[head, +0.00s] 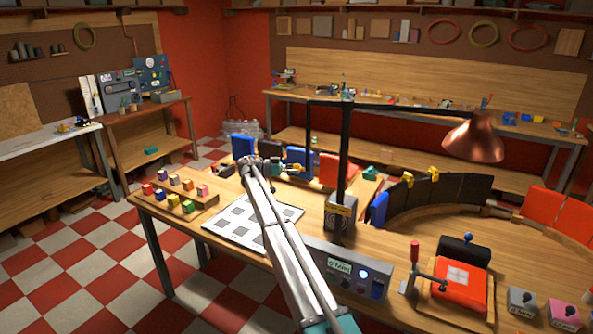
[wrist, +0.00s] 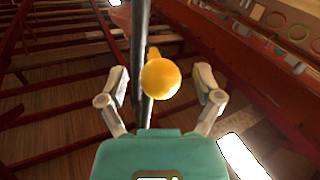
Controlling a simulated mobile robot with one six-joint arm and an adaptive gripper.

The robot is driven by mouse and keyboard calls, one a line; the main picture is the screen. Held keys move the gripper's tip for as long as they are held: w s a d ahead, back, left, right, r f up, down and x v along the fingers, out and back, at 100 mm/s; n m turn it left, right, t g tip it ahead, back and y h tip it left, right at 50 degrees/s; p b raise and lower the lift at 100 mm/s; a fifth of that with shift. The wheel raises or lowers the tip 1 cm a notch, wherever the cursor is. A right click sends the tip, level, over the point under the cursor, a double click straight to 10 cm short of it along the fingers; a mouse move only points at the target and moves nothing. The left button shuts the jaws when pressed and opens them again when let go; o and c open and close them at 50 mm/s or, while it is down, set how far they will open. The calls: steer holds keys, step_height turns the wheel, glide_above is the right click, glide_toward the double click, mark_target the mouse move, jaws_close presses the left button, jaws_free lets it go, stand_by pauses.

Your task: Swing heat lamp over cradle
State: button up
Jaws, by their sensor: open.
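The heat lamp has a copper shade (head: 473,140) hanging at the right end of a black horizontal arm. That arm sits on a black upright post (head: 344,150) on the bench. My gripper (head: 283,168) is left of the post, small and partly unclear in the head view. In the wrist view my gripper (wrist: 161,82) is open, its fingers either side of a round yellow knob (wrist: 160,79). A dark pole passes behind the knob. No finger visibly touches it.
A red-handled clamp (head: 414,252) stands beside the pad. A control box (head: 345,270) sits at the bench front. A tray of coloured blocks (head: 175,195) and a checkered sheet (head: 253,220) lie left. Curved dark panels (head: 410,197) stand behind the pad.

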steer(key=a, duration=0.7)
steer(key=shift+w, duration=0.35)
steer(key=s+d+f+n+y, duration=0.2)
steer(key=s+d+f+n, duration=0.1)
steer(key=s+d, duration=0.3)
steer(key=s+d+f+n+y, duration=0.3)
steer(key=s+d+f, duration=0.2)
steer(key=s, duration=0.5)
steer(key=s+d+f+n+y, duration=0.3)
steer(key=s+d+f, duration=0.1)
steer(key=s+d, duration=0.3)
steer(key=shift+s+f+t, duration=0.1)
steer(key=shift+s+t, duration=0.2)
steer(key=shift+s, duration=0.15)
steer(key=s+f+n+y, duration=0.3)
steer(key=s+n+y, duration=0.1)
steer(key=s, duration=0.8)
steer(key=s+f+n+t+y, duration=0.1)
steer(key=s+f+n+y, duration=0.2)
steer(key=s, duration=1)
steer(key=y, duration=0.3)
steer(key=shift+s+f+n, duration=0.2)
steer(key=shift+s+n, duration=0.1)
steer(key=shift+n, duration=0.1)
steer(key=shift+d, duration=0.1)
